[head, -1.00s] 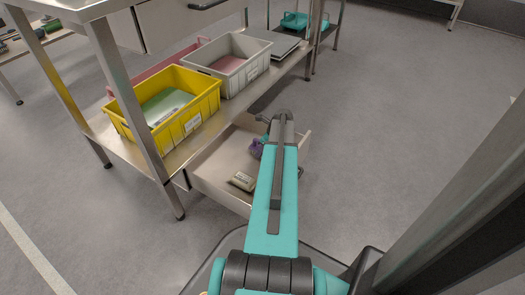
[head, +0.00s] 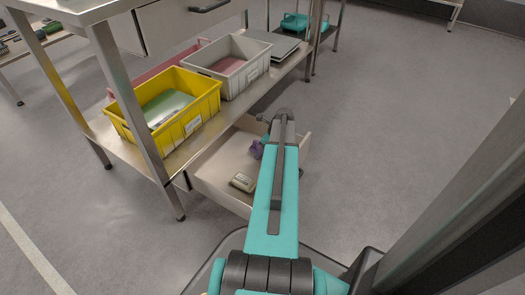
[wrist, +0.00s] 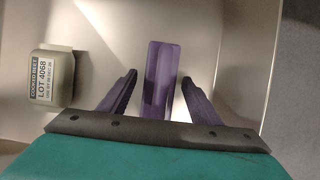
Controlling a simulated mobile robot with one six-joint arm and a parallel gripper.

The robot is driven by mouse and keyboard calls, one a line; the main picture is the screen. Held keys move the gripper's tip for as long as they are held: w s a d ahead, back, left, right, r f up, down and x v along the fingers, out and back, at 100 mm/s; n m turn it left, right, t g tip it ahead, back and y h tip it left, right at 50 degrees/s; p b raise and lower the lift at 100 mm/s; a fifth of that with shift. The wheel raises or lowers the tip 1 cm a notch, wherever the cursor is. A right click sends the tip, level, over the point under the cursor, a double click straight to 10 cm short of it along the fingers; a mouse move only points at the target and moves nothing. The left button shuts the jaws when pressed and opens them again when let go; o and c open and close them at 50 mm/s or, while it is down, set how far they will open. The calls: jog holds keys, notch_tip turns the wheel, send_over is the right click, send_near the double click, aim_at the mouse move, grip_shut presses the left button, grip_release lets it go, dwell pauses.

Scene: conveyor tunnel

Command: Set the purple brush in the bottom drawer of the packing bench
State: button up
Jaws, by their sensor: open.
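The bottom drawer (head: 221,190) of the packing bench (head: 150,150) is pulled open below the lower shelf. The purple brush (wrist: 160,75) shows in the wrist view as a long purple block inside the drawer, upright in the picture. My gripper (wrist: 158,82) is open around it, with a gap between the brush and each finger. In the head view my arm hides most of the gripper, and only a small purple patch shows left of it; I cannot tell whether that is brush or finger.
A small labelled pack (head: 243,182), LOT 4068, lies in the drawer, left of the brush in the wrist view (wrist: 52,77). A yellow crate (head: 190,122) and a grey crate (head: 245,80) stand on the shelf above. Floor right of the drawer is clear.

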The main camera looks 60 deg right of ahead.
jog(key=p+v, duration=0.5)
jog(key=v, duration=0.6)
jog(key=shift+p, duration=0.3)
dwell(0.4)
notch_tip(320, 180, up, 9)
jog(key=p, duration=0.9)
jog(key=shift+r+p, duration=0.5)
jog(key=shift+r, duration=0.05)
jog(key=shift+s+f, duration=0.1)
